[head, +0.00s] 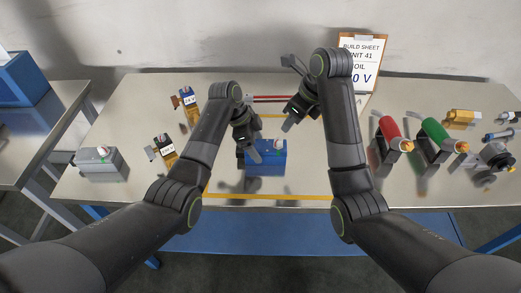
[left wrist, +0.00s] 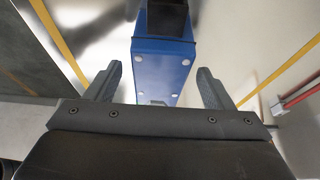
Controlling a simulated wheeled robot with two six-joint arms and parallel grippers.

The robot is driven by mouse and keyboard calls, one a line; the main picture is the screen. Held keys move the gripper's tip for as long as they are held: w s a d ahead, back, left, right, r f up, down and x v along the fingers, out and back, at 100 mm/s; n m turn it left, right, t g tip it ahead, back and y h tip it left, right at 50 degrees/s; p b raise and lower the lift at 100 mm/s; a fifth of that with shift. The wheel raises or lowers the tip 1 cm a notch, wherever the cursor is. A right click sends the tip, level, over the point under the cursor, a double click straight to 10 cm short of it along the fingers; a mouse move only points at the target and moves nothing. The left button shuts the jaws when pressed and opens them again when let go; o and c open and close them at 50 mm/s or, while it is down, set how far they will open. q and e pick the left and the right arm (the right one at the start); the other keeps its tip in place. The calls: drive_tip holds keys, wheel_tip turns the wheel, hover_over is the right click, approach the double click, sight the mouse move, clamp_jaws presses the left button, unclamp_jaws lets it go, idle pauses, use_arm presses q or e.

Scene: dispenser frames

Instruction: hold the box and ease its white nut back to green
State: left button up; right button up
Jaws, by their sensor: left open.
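A blue box (head: 267,169) stands on the table in front of me, near the middle. A small white nut (head: 279,144) shows on its top towards the right; the colours around it are too small to read. My left gripper (head: 250,152) is open over the left part of the box. In the left wrist view the blue box (left wrist: 165,72) lies between the spread fingers of my left gripper (left wrist: 160,72), with gaps on both sides and no contact visible. My right gripper (head: 298,117) is above the table, behind and to the right of the box; its finger opening is unclear.
A build sheet (head: 361,62) stands at the back. Red (head: 390,132) and green (head: 433,135) cylinders and other parts are at the right. A grey box (head: 103,165) and small labelled parts (head: 165,148) are at the left. Yellow lines (head: 275,196) mark the middle area.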

sight(257, 145)
use_arm(q)
drive_tip(key=shift+x, duration=1.75)
drive_tip(key=shift+c, duration=0.2)
drive_tip(key=c, duration=1.1)
drive_tip(key=shift+c, duration=0.2)
